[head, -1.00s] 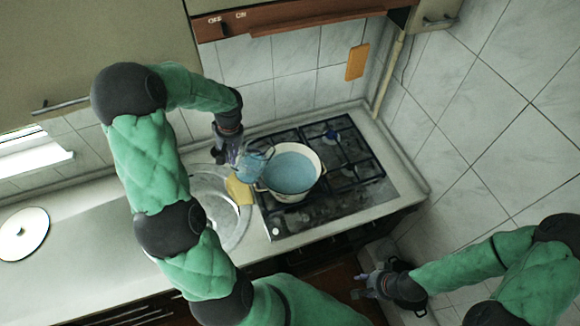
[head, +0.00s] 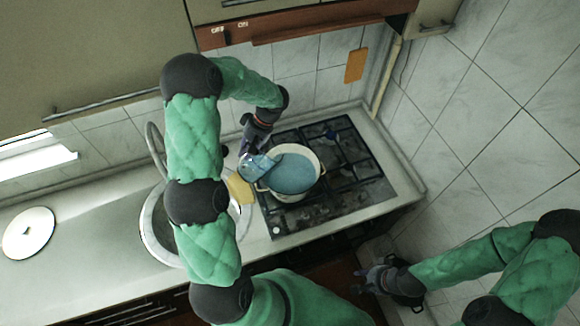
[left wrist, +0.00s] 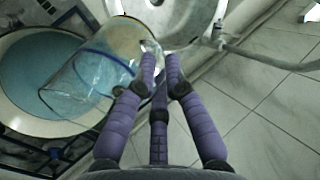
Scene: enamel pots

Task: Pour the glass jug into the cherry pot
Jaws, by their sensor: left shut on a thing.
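The cherry pot (head: 291,192), pale with a cream rim, stands on the hob with blue liquid in it. It also shows at the left of the left wrist view (left wrist: 40,122). My left gripper (head: 250,147) is shut on the glass jug (head: 254,169) at the pot's left side. In the left wrist view the jug (left wrist: 88,82) is clear with a blue band, strongly tilted, its mouth over the pot's edge. I see no clear stream, and cannot tell how much liquid the jug holds. My right gripper (head: 368,281) hangs low at the right, empty and seemingly open.
A yellow cloth or sponge (head: 239,188) lies left of the hob (head: 345,190). The round sink (head: 160,235) is further left, partly behind my arm. A white round lid (head: 28,233) lies on the far left counter. A tiled wall bounds the right.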

